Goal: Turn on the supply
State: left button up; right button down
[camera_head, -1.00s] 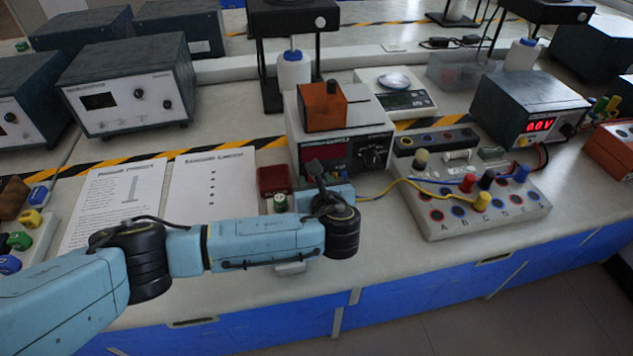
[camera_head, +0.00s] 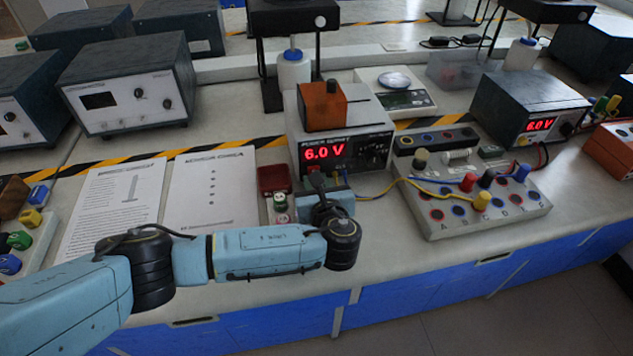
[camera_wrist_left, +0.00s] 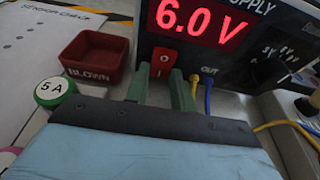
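The power supply (camera_head: 340,128) stands at the middle of the bench, its red display lit at 6.0 V. In the left wrist view, the supply (camera_wrist_left: 225,60) shows a red rocker switch (camera_wrist_left: 165,62) marked O and I low on its front. My left gripper (camera_head: 325,185) is close to the front of the supply, below the display. In the left wrist view, its two green fingers (camera_wrist_left: 159,84) are apart with nothing held, their tips close to the switch. I cannot tell whether they touch it. My right gripper is not in view.
A red tray labelled BLOWN (camera_wrist_left: 95,58) and a green-topped 5 A piece (camera_wrist_left: 55,91) are left of the gripper. A terminal board (camera_head: 475,215) with wires lies to the right. A meter (camera_head: 530,105) behind it reads 6.0 V. Printed sheets (camera_head: 112,205) lie left.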

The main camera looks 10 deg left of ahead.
pick_arm(q)
jog(key=o, duration=0.4)
jog(key=shift+s+d, duration=0.1)
jog(key=shift+s, duration=0.15)
jog(key=p+v, duration=0.3)
jog(key=v, duration=0.9)
jog(key=shift+r, duration=0.1)
jog(key=shift+s+d, duration=0.1)
jog(key=shift+s, duration=0.35)
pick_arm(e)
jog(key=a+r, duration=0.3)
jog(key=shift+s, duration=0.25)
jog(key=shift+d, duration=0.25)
